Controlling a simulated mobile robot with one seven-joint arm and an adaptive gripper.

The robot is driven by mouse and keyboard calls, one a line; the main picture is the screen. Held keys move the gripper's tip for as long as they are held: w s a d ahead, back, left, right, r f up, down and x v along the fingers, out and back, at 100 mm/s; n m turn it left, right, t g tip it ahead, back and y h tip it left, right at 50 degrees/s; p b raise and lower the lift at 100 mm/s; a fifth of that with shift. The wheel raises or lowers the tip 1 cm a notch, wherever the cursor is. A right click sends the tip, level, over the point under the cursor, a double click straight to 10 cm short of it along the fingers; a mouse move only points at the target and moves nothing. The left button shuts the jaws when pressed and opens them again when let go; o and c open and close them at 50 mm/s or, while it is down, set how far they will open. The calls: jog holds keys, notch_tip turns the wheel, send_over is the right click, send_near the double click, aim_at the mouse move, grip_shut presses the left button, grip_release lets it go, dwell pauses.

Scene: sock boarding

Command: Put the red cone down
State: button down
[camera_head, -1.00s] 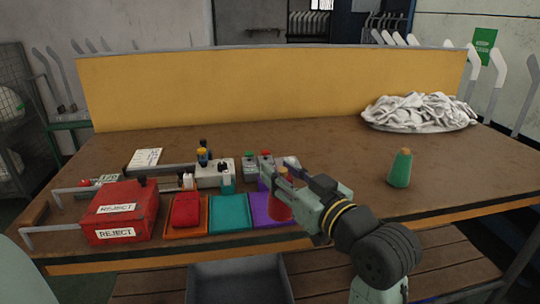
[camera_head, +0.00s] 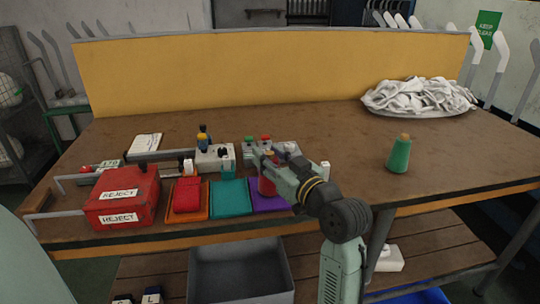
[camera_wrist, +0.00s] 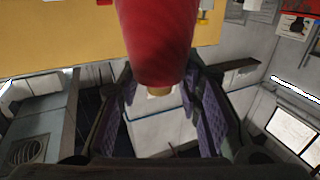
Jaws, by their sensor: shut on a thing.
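The red cone (camera_head: 267,186) is in my gripper (camera_head: 269,166), above the purple mat (camera_head: 268,204) on the bench. My gripper's fingers are shut on the cone. In the wrist view the cone (camera_wrist: 156,38) fills the upper middle, its tan tip between the purple-padded fingers (camera_wrist: 160,100). I cannot tell whether the cone's base touches the mat. A green cone (camera_head: 398,156) with a tan top stands upright on the bench to the right.
A teal mat (camera_head: 229,194) and an orange tray (camera_head: 204,211) with a red folded cloth (camera_head: 187,195) lie left of the purple mat. A red reject box (camera_head: 122,196) stands farther left. White cloths (camera_head: 418,97) are heaped back right. The bench middle (camera_head: 330,150) is clear.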

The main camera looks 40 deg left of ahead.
jog(key=shift+f, duration=0.15)
jog(key=c, duration=1.1)
grip_release()
